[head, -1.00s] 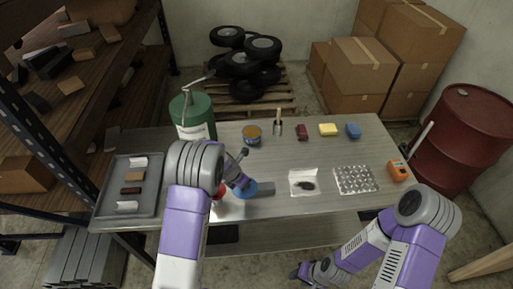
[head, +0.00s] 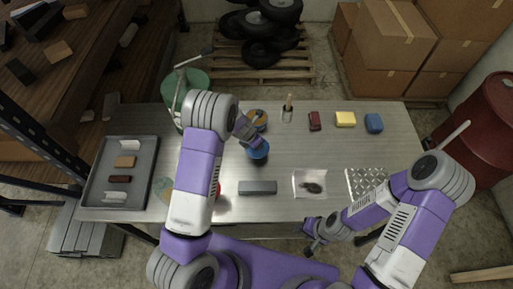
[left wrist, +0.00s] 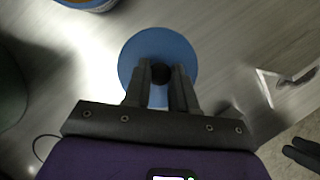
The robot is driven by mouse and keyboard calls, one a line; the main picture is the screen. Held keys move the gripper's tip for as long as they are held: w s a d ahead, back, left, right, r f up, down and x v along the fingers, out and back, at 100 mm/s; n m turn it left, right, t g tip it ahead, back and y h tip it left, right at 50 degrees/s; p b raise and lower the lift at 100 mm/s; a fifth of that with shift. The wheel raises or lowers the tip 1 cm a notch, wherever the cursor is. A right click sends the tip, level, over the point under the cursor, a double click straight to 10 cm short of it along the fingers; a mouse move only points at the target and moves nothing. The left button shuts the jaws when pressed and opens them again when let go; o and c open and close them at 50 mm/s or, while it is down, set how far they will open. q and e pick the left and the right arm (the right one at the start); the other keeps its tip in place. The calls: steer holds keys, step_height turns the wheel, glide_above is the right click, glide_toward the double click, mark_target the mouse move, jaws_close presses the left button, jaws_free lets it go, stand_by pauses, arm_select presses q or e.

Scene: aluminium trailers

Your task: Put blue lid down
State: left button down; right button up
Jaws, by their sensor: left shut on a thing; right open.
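The blue lid (head: 258,152) is a round disc with a dark knob. My left gripper (head: 252,138) is shut on it. In the left wrist view the blue lid (left wrist: 140,52) lies under the fingertips, and the two fingers (left wrist: 160,78) close on its dark knob. I cannot tell whether the lid touches the table (head: 290,150) or is held just above it. My right gripper (head: 318,238) is open and empty, low in front of the table's front edge.
An open tin (head: 262,114) stands just behind the lid. A grey block (head: 258,187) and a white sheet with a dark item (head: 309,184) lie in front. A tray (head: 92,196) is at left, a green canister (head: 198,82) behind my left arm. Bare tabletop lies right of the lid.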

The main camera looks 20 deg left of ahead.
arm_select(q)
steer(key=shift+w+f, duration=0.1)
steer(key=shift+f, duration=0.65)
step_height(320, 180, down, 2)
steer(key=shift+f+b, duration=0.2)
steer(key=shift+b, duration=0.25)
steer(key=shift+f, duration=0.15)
steer(key=c, duration=0.9)
jaws_free()
steer(key=shift+f, duration=0.1)
